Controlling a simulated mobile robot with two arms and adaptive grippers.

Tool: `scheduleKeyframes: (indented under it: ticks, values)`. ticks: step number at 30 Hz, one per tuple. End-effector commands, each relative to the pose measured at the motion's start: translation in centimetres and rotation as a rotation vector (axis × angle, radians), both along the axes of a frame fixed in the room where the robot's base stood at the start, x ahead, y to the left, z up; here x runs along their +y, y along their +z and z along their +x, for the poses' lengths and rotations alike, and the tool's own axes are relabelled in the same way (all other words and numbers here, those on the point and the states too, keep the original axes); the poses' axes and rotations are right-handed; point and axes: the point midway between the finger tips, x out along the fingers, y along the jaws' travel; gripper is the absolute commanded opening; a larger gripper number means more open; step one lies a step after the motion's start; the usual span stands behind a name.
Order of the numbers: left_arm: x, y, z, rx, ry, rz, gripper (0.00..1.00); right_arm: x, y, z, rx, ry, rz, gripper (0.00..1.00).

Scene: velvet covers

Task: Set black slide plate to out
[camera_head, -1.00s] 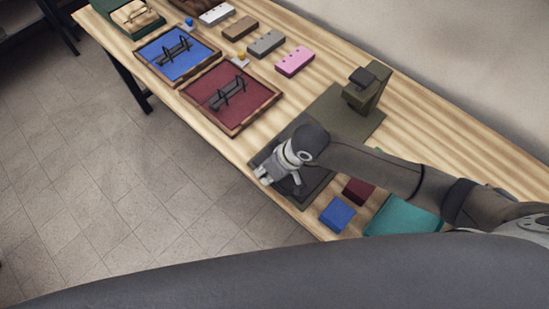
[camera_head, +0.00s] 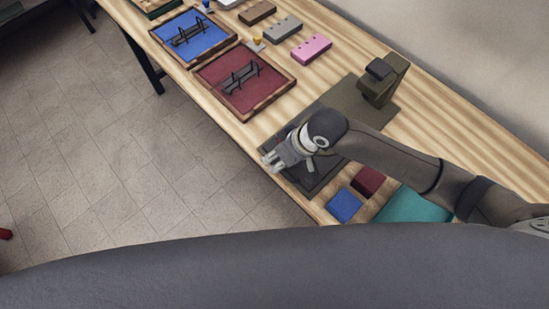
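The black slide plate (camera_head: 315,181) lies flat at the table's front edge, on the front side of an olive press-like stand (camera_head: 378,82) with an olive base (camera_head: 338,98). My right gripper (camera_head: 272,161) is over the plate's left front part, near the table edge. The gripper and my dark arm hide much of the plate. I cannot tell whether the fingers touch it or how far apart they are. My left gripper is not in view.
A blue block (camera_head: 343,206), a dark red block (camera_head: 368,181) and a teal piece (camera_head: 412,206) lie right of the plate. A red tray (camera_head: 231,104), a blue tray (camera_head: 213,52) and a pink block (camera_head: 311,47) lie to the left. The floor in front is clear.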

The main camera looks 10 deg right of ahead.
Motion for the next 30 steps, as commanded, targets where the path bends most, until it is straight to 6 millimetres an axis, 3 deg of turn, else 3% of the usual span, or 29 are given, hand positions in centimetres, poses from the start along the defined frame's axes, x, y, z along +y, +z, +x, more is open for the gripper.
scheduleKeyframes:
  ticks: [6, 13, 18, 30]
  values:
    - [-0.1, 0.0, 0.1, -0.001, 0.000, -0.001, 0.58, -1.9, 4.4, -0.8, -0.006, 0.001, 0.000, 0.32]
    - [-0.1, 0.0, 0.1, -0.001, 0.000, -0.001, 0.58, -3.3, 7.9, -1.6, -0.003, 0.001, 0.000, 0.32]
    - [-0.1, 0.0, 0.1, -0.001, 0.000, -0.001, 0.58, -3.7, 9.0, -1.9, -0.001, 0.002, 0.001, 0.32]
    - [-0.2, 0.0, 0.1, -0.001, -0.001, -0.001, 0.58, -3.7, 9.0, -1.9, 0.000, 0.001, 0.000, 0.32]
